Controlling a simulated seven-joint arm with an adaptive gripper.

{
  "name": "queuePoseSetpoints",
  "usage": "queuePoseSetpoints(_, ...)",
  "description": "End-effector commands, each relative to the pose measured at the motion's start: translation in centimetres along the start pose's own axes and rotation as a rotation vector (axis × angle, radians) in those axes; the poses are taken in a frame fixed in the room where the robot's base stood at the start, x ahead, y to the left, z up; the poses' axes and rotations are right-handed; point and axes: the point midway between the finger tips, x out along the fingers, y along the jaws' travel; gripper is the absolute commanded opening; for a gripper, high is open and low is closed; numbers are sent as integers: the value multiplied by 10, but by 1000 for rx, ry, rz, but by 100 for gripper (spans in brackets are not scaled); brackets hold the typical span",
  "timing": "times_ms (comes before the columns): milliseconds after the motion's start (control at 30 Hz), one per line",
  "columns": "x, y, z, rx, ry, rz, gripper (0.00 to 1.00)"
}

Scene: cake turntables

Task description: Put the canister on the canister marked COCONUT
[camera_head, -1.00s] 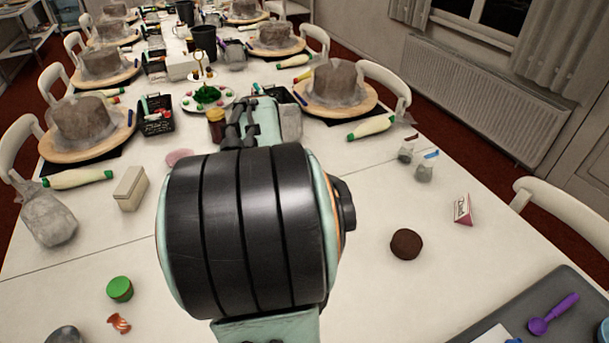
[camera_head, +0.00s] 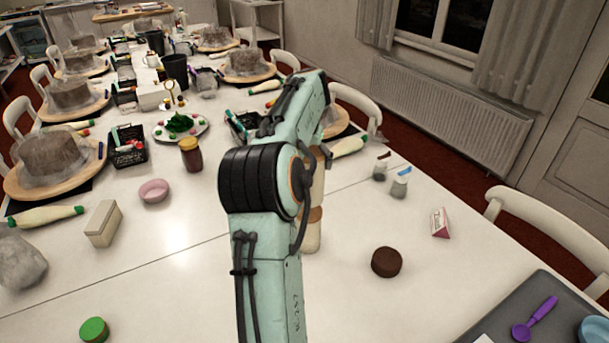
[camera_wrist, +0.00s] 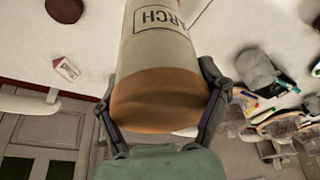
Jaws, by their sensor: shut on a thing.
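My gripper (camera_wrist: 160,100) is shut on a pale canister (camera_wrist: 158,50) with an orange-brown wooden end near my fingers. Its label shows letters reading "ARCH", cut off at the edge. In the head view, my arm hides most of the gripper. A pale upright canister body (camera_head: 318,183) shows just right of my arm's black joint. Below it are a wooden band and another pale canister (camera_head: 312,238) standing on the table. They look lined up one over the other, but I cannot tell whether they touch. No COCONUT label is readable.
A brown round cake (camera_head: 387,262) and a pink-white wedge box (camera_head: 440,223) lie to the right, with small jars (camera_head: 399,187) behind. A dark jar (camera_head: 191,155), pink bowl (camera_head: 154,191) and cream box (camera_head: 103,223) stand left. The front middle of the table (camera_head: 190,300) is clear.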

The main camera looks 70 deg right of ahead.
Motion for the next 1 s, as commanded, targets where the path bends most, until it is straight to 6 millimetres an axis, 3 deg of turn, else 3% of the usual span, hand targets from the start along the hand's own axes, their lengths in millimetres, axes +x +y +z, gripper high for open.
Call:
queuePoseSetpoints(100,22,-3,-9,0,2,0,33)
queuePoseSetpoints(333,44,-6,-17,-1,2,0,33)
queuePoseSetpoints(500,66,-7,-9,0,1,-2,33)
queuePoseSetpoints(900,71,-7,-7,0,4,-3,33)
queuePoseSetpoints(933,72,-7,-6,0,2,-3,77)
queuePoseSetpoints(1000,72,-7,-6,0,2,-3,99)
